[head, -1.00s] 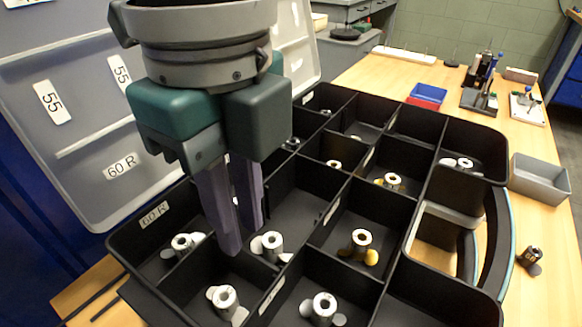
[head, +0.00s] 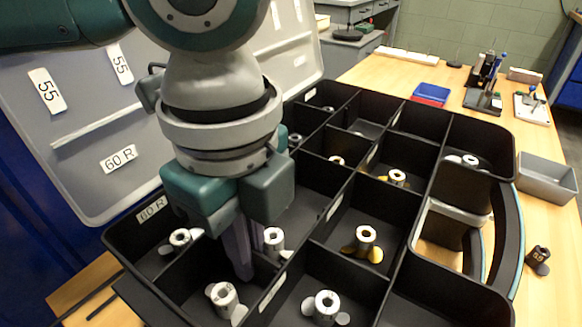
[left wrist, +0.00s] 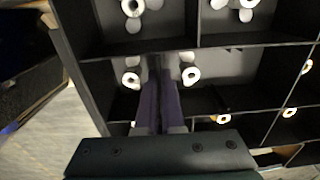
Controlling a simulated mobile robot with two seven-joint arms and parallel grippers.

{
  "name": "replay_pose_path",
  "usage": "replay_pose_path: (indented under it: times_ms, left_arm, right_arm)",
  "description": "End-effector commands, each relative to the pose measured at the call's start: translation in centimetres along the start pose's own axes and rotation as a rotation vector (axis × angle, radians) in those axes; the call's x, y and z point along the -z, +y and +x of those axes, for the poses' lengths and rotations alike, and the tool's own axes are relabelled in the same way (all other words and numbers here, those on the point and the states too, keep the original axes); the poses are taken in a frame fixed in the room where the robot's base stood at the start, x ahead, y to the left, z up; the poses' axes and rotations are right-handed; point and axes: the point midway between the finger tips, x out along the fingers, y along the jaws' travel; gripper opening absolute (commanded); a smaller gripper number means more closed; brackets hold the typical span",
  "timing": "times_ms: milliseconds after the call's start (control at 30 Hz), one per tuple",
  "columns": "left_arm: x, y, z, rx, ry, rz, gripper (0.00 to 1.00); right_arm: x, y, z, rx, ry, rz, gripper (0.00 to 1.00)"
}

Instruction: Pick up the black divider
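The black divider (left wrist: 154,64) is a thin upright wall inside the black tray (head: 400,262), between two compartments that each hold a silver part. My left gripper (head: 241,268) points down into the tray at this wall, between the silver parts (head: 180,238) and (head: 273,238). In the left wrist view, its two purple-grey fingers (left wrist: 159,92) lie close together, with the wall's line running in between their tips. Whether they touch or clamp it cannot be told. The fingers and arm hide part of the wall in the head view. My right gripper is not in view.
Several silver parts with round discs stand in other compartments, one by the front wall (head: 326,303). A grey lid (head: 90,130) marked "60 R" and "55" stands behind on the left. A grey bin (head: 547,178) and blue-red bins (head: 430,94) sit on the wooden table.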

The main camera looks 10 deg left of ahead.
Motion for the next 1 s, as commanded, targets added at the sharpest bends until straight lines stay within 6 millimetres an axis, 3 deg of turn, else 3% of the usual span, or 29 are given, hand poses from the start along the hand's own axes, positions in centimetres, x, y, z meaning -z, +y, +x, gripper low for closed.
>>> replay_pose_path:
  times_ms: [633,767,1000]
  left_arm:
    - [0.0,0.0,-0.6,0.001,0.000,-0.001,0.00]
    - [0.0,-0.1,-1.9,0.002,0.001,0.000,0.00]
    - [0.0,-0.1,-6.8,0.005,0.000,0.000,0.00]
  right_arm:
    - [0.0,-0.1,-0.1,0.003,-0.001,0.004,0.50]
    - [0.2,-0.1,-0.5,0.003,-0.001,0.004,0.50]
    - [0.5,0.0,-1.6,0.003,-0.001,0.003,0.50]
